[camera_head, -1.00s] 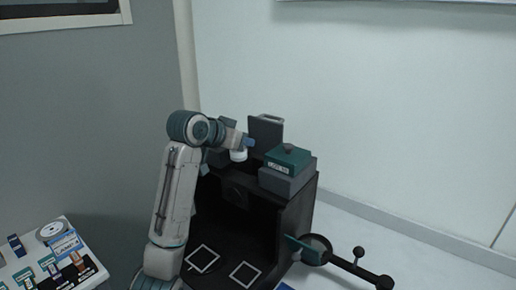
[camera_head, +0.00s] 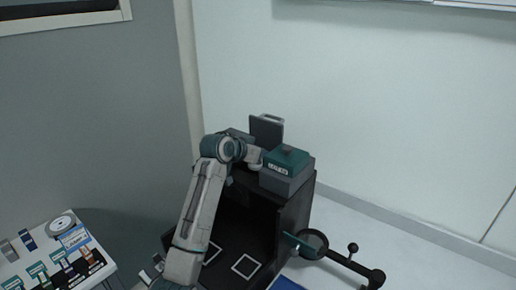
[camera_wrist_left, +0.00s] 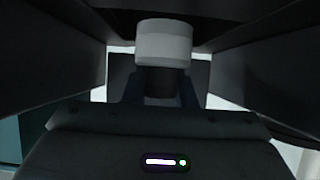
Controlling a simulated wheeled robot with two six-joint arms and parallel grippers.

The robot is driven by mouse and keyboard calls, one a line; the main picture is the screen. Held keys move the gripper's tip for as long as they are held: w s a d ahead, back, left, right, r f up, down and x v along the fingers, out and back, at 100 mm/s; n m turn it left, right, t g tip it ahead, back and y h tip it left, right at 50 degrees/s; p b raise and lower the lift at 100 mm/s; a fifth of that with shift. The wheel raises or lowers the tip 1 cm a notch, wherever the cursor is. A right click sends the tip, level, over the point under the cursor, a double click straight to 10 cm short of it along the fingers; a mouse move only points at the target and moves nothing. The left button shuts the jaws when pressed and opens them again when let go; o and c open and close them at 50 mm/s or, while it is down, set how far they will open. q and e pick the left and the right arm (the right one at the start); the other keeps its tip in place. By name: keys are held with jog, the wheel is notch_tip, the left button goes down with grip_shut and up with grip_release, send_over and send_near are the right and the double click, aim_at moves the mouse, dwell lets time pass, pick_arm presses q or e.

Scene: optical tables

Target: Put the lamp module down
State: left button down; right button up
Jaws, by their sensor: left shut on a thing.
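My left gripper (camera_wrist_left: 161,88) is shut on a pale grey and white cylinder, which I take to be the lamp module (camera_wrist_left: 164,45). In the left wrist view its round top stands upright between the dark fingers, with a darker part below. In the head view my left arm reaches over the black cabinet (camera_head: 297,215), with its hand at the cabinet's top, left of a grey box with a teal lid (camera_head: 287,170). The arm hides most of the hand and module there. I cannot tell whether the module touches anything. My right gripper is not in view.
A dark upright panel with a pale handle (camera_head: 267,132) stands behind the hand. White square outlines (camera_head: 245,267) mark the cabinet's lower floor. A black rod with balls (camera_head: 352,265) sticks out to the right. A white side table (camera_head: 20,265) with small parts stands at left.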

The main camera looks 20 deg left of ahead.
pick_arm(q)
jog(key=shift+f, duration=0.1)
jog(key=shift+f, duration=0.55)
jog(key=c, duration=1.2)
grip_release()
jog(key=shift+r, duration=0.15)
jog(key=b+v, duration=0.1)
jog(key=v, duration=0.2)
jog(key=b+v, duration=0.1)
jog(key=v, duration=0.3)
jog(key=b+v, duration=0.1)
jog(key=v, duration=0.3)
jog(key=shift+r, duration=0.35)
jog(key=shift+s+a+r, duration=0.15)
jog(key=shift+s+r, duration=0.15)
jog(key=shift+s, duration=0.2)
